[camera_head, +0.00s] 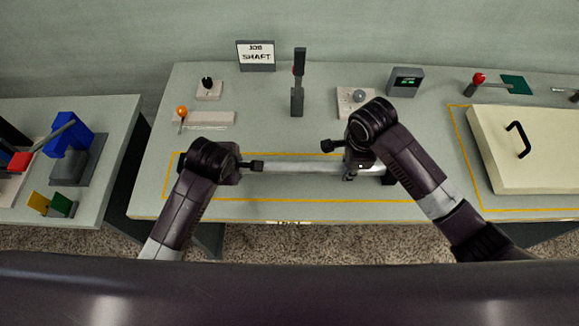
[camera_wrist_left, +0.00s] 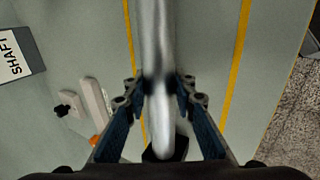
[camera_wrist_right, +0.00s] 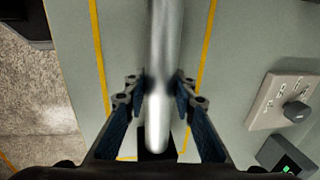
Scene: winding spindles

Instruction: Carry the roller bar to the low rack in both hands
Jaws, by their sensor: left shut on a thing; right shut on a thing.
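The roller bar (camera_head: 295,166) is a grey metal bar lying level across the middle of the head view, above the yellow-outlined area of the table. My left gripper (camera_head: 240,167) is shut on it near its left end; the bar runs between the fingers in the left wrist view (camera_wrist_left: 158,85). My right gripper (camera_head: 352,162) is shut on it near its right end, as the right wrist view shows (camera_wrist_right: 158,90). Dark blocks show under the bar's ends in both wrist views; whether the bar touches them I cannot tell. I cannot make out a low rack for certain.
A sign reading SHAFT (camera_head: 256,56), an upright dark lever (camera_head: 298,90), a knob panel (camera_head: 352,98) and a small display box (camera_head: 405,82) stand behind the bar. A cream lid with a black handle (camera_head: 540,150) is at right. A side table (camera_head: 95,170) is at left.

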